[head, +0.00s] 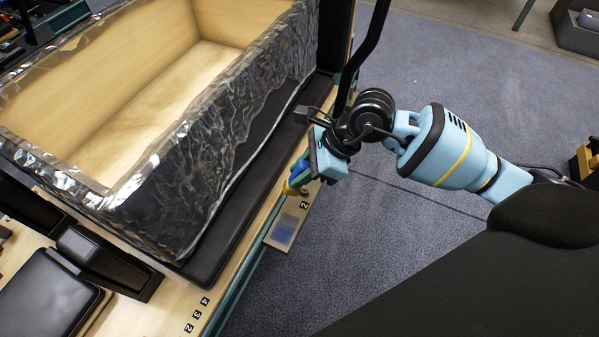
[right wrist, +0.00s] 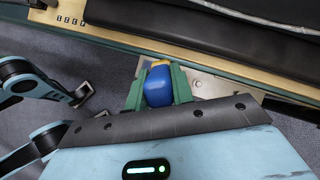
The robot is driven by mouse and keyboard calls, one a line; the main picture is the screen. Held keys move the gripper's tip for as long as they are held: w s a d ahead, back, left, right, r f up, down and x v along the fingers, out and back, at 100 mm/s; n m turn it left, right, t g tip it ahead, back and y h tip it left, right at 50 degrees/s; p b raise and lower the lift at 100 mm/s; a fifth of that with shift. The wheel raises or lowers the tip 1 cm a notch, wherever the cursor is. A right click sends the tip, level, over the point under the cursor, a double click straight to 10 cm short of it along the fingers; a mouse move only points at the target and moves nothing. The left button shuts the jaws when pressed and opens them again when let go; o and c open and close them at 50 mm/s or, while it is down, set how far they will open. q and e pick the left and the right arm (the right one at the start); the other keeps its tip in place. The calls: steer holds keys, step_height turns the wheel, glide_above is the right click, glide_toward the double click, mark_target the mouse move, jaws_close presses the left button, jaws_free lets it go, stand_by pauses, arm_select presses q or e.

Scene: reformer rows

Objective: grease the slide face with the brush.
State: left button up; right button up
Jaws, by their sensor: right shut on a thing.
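My right gripper (head: 305,174) is shut on the brush, a small blue thing (head: 297,172) with a yellow end (head: 291,189). In the right wrist view its blue body (right wrist: 158,86) sits between the two green fingers (right wrist: 157,92). A grey metal plate (head: 291,217), which looks like the slide face, lies along the wooden edge, just below the gripper. It has a "2" label and a bluish patch. The plate also shows in the right wrist view (right wrist: 208,86), partly hidden behind the gripper. I cannot tell whether the brush touches it. My left gripper is not seen.
A large wooden box (head: 150,118) wrapped in shiny clear film stands on a black pad (head: 235,214) to the left. The wooden rail (head: 212,299) carries number labels. Black padded parts (head: 47,296) lie at lower left. The grey carpet (head: 440,75) is open to the right.

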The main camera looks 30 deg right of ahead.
steer(key=shift+f+b, duration=0.7)
steer(key=shift+f, duration=0.25)
steer(key=shift+f+b, duration=1.05)
steer(key=shift+f, duration=0.45)
